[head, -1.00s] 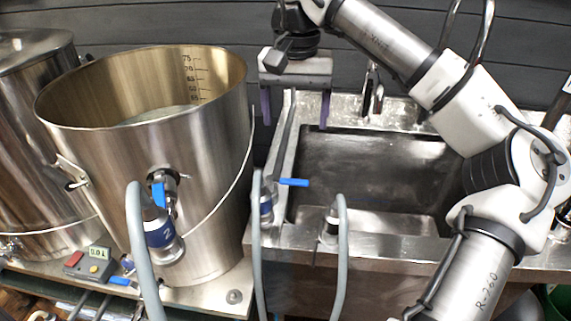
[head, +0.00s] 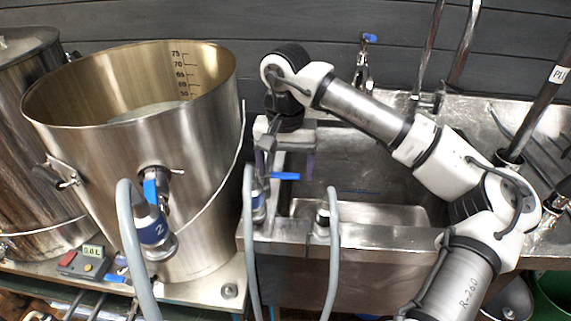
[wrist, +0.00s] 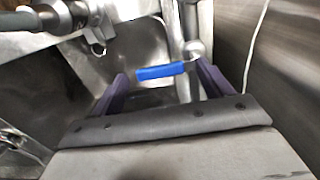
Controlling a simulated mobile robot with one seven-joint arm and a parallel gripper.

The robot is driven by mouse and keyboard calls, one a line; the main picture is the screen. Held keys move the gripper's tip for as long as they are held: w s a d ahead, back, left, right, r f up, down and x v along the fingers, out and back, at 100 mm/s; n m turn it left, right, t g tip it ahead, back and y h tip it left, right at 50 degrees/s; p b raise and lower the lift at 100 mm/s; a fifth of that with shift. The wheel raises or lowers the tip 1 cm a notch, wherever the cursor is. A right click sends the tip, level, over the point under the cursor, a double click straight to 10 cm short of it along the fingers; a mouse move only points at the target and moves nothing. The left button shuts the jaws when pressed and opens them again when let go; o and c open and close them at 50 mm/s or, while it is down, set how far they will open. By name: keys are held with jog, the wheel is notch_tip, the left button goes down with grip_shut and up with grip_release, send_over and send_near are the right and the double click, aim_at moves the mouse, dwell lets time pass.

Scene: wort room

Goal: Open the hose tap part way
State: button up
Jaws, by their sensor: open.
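The hose tap with its blue lever (head: 285,176) is at the sink's left front rim, above a grey hose (head: 250,240). The lever points right in the head view. In the wrist view the blue lever (wrist: 160,71) lies across the gap between the two purple fingers, near the tips; I cannot tell whether they touch it. My gripper (head: 284,168) is open and points down just behind the tap.
A large steel kettle (head: 95,150) with its own blue-handled valve (head: 150,190) stands close on the left. A second grey hose (head: 333,250) rises at the sink front. The steel sink (head: 370,215) lies to the right. A small display box (head: 85,262) sits below the kettle.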

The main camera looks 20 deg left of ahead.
jog(key=c, duration=1.4)
